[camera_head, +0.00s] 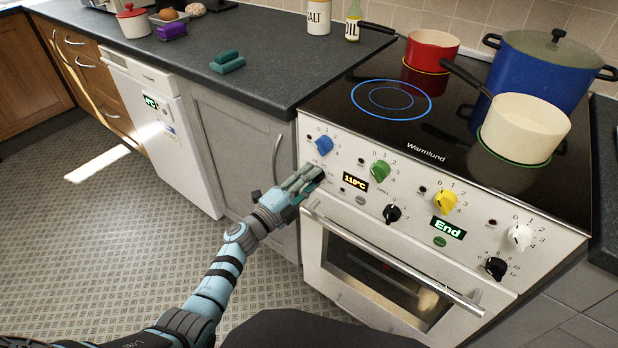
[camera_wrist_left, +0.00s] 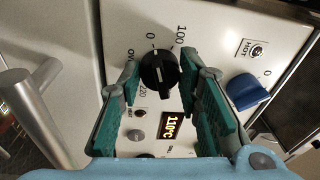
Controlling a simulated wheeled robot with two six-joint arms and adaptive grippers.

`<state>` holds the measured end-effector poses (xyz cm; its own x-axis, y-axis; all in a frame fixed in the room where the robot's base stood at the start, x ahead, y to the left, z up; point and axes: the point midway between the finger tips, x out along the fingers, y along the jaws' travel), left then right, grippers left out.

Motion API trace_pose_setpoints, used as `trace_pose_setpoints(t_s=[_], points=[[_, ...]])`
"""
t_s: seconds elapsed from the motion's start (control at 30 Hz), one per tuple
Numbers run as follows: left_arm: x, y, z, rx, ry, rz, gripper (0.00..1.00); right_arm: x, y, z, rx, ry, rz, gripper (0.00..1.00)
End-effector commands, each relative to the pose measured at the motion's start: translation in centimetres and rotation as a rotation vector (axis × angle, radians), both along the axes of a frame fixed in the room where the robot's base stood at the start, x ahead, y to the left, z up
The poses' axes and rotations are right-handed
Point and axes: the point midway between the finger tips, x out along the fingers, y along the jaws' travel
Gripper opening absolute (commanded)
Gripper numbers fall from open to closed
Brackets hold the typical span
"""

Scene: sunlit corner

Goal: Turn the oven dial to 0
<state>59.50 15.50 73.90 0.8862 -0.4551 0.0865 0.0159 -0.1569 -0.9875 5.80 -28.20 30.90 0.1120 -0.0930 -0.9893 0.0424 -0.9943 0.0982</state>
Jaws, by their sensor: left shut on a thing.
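The oven dial (camera_wrist_left: 159,76) is a round black knob on the white control panel, with the marks 0, 100 and 220 around it. My left gripper (camera_head: 309,180) is at the left end of the panel, its teal fingers on either side of this dial, shut on it. In the head view the fingers hide most of the dial. A lit display (camera_head: 355,173) reads 110°C; it also shows in the left wrist view (camera_wrist_left: 172,125). I cannot tell exactly where the dial's pointer stands. My right gripper is not in view.
A blue knob (camera_head: 323,146) sits close to my left gripper. Green (camera_head: 380,170), yellow (camera_head: 445,202) and white (camera_head: 519,237) knobs follow to the right. The oven door handle (camera_head: 395,256) runs below the panel. Pots, including a blue one (camera_head: 545,68), stand on the hob.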

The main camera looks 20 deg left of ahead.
Motion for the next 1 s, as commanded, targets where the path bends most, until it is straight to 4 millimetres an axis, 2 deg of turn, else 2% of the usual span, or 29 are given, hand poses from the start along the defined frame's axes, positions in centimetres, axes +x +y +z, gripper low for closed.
trace_pose_setpoints(t_s=[0.63, 0.67, 0.77, 1.0], points=[[-0.02, -0.02, -0.10, -0.059, 0.024, 0.000, 0.04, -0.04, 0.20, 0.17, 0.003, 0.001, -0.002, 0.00], [-0.02, -0.02, -0.10, -0.059, 0.024, 0.000, 0.35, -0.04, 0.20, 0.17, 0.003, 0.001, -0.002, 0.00], [-0.02, -0.01, -0.09, -0.059, 0.024, 0.000, 0.51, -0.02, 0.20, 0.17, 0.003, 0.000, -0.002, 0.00], [-0.01, -0.03, -0.06, -0.058, 0.024, 0.000, 0.52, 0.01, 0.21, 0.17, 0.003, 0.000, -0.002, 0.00]])
